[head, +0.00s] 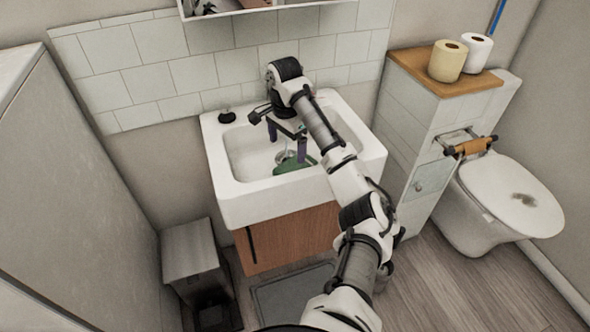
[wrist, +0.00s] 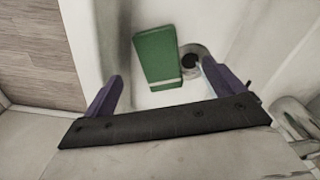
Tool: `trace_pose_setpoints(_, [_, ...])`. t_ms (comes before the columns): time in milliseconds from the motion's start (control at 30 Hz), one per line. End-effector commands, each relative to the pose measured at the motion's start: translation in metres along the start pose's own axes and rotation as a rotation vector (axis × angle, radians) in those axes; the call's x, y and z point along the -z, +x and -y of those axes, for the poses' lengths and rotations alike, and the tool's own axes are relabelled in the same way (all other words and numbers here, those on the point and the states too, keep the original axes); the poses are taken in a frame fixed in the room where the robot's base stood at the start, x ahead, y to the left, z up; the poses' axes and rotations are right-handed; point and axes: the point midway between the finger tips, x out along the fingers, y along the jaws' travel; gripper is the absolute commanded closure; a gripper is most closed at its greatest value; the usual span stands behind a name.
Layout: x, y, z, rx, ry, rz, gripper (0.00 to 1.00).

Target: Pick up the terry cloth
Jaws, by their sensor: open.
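A green cloth (head: 291,165) lies in the basin of the white sink (head: 238,192). In the wrist view the cloth (wrist: 157,58) is a flat green rectangle with a pale stripe near one end, beside the drain (wrist: 190,60). My gripper (head: 286,140) is over the basin, pointing down. In the wrist view its two purple fingers (wrist: 162,82) are spread wide, with the cloth seen between and beyond them. Nothing is held. In the head view my gripper hides part of the cloth. I cannot tell the exact height of the fingers above it.
A black item (head: 227,117) sits on the sink's back left corner. A tiled cabinet with paper rolls (head: 447,61) and a toilet (head: 505,195) stand to the right. A grey bin (head: 190,252) stands at lower left.

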Motion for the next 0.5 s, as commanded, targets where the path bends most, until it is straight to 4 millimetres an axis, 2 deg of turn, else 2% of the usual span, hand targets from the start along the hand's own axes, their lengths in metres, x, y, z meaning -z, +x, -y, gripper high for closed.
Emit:
trace_pose_setpoints(33, [-0.001,0.013,0.000,0.000,0.000,0.005,0.06])
trace_pose_setpoints(133, [-0.001,0.029,0.001,0.002,-0.002,0.003,0.06])
trace_pose_setpoints(400, [-0.001,0.044,0.000,0.003,-0.002,0.000,0.06])
trace_pose_setpoints(500, [-0.003,0.056,-0.002,0.003,-0.002,0.001,0.06])
